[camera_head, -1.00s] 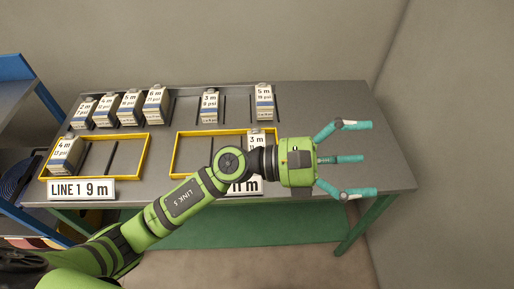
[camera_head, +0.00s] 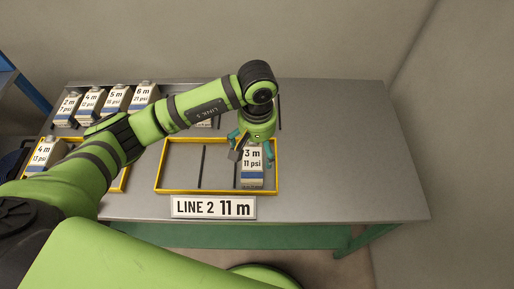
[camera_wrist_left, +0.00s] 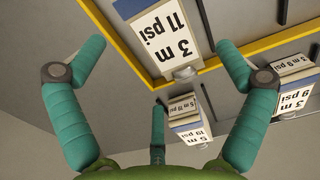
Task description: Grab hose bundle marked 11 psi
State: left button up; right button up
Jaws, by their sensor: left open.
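The box labelled 3 m 11 psi (camera_head: 252,172) stands at the right end of the LINE 2 tray (camera_head: 182,191). It has a white label and a blue band. My left gripper (camera_head: 252,148) points down at the box's rear top end, partly covering it. In the left wrist view the gripper (camera_wrist_left: 160,65) has its teal fingers spread wide. The same box (camera_wrist_left: 158,38) shows upside down between the two side fingers, beyond them. No finger is clearly touching it, and nothing is held. My right gripper is out of view.
The LINE 2 11 m sign (camera_head: 213,208) stands before the tray. A second yellow tray at left holds a 4 m box (camera_head: 46,152). Several boxes line the back left. A 3 m 9 psi box (camera_wrist_left: 292,86) and a 5 m box (camera_wrist_left: 188,118) show nearby. The table's right side is clear.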

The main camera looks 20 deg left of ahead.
aim_at(257, 160)
pick_arm(q)
jog(key=shift+s+f+p, duration=0.35)
jog(key=shift+f+p, duration=0.15)
jog(key=shift+f, duration=0.15)
jog(key=shift+s+f+p, duration=0.3)
jog(key=shift+f+p, duration=0.15)
jog(key=shift+f, duration=0.15)
jog(key=f, duration=0.2)
jog(key=shift+w+f+p, duration=0.2)
jog(key=shift+f+p, duration=0.15)
jog(key=shift+f, duration=0.55)
jog(key=c, duration=1.4)
